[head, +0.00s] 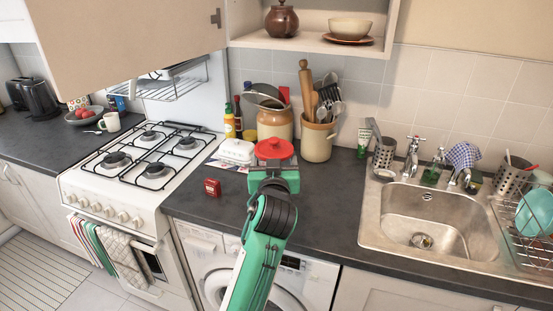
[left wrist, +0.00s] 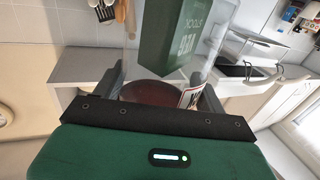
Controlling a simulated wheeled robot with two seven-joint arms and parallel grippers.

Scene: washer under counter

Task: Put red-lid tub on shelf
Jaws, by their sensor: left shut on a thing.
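The red-lid tub (head: 274,149) is held up by my left gripper (head: 274,172), in front of the utensil crocks in the head view. Its red lid faces up, and the gripper hides most of its body. In the left wrist view, a dark reddish round surface (left wrist: 150,92) shows between the fingers of my left gripper (left wrist: 165,95). The open shelf (head: 307,45) is above and behind, at the top of the head view. It holds a brown lidded pot (head: 281,19) and a cream bowl (head: 350,28) on a reddish plate, with a gap between them. My right gripper is not in view.
A cabinet door (head: 125,40) stands left of the shelf. Crocks with utensils (head: 316,142), bottles and a white butter dish (head: 237,151) stand behind the gripper. A small red box (head: 212,188) lies on the counter. The hob is left, the sink (head: 440,215) right.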

